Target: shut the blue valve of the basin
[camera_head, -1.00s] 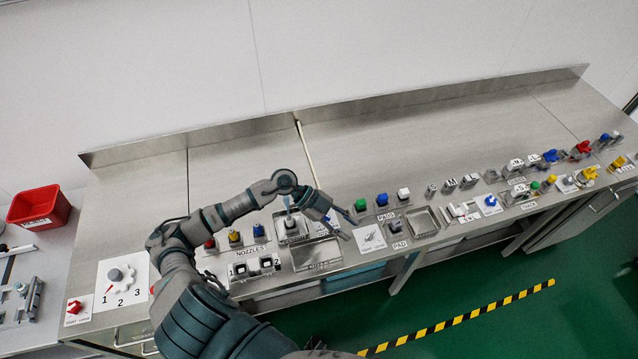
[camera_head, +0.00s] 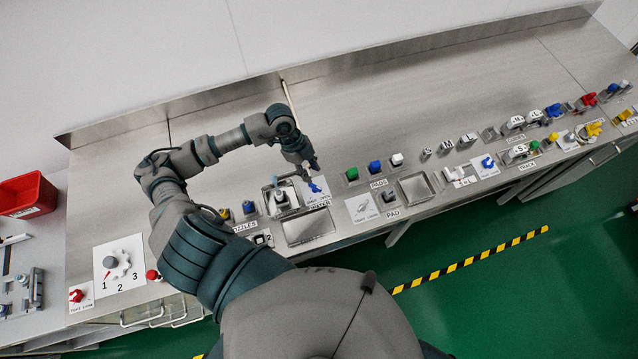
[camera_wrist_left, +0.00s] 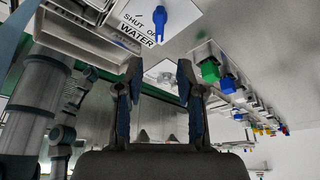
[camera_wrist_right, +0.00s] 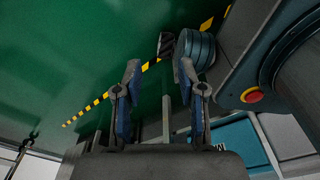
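The blue valve (camera_head: 316,186) sits on a white label plate beside the steel basin (camera_head: 309,229) on the bench. In the left wrist view the blue valve (camera_wrist_left: 160,22) is at the top, on a plate reading "SHUT OFF WATER" (camera_wrist_left: 137,28). My left gripper (camera_head: 312,165) is just behind the valve in the head view, apart from it as far as I can tell. In the left wrist view its fingers (camera_wrist_left: 159,70) are spread with nothing between them. My right gripper (camera_wrist_right: 159,68) is open and empty over the green floor; it is outside the head view.
A smaller tray with a grey fixture (camera_head: 281,197) stands left of the valve. Green, blue and white buttons (camera_head: 375,167) and another plate (camera_head: 362,208) are to its right. A second blue valve (camera_head: 487,162) is farther right.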

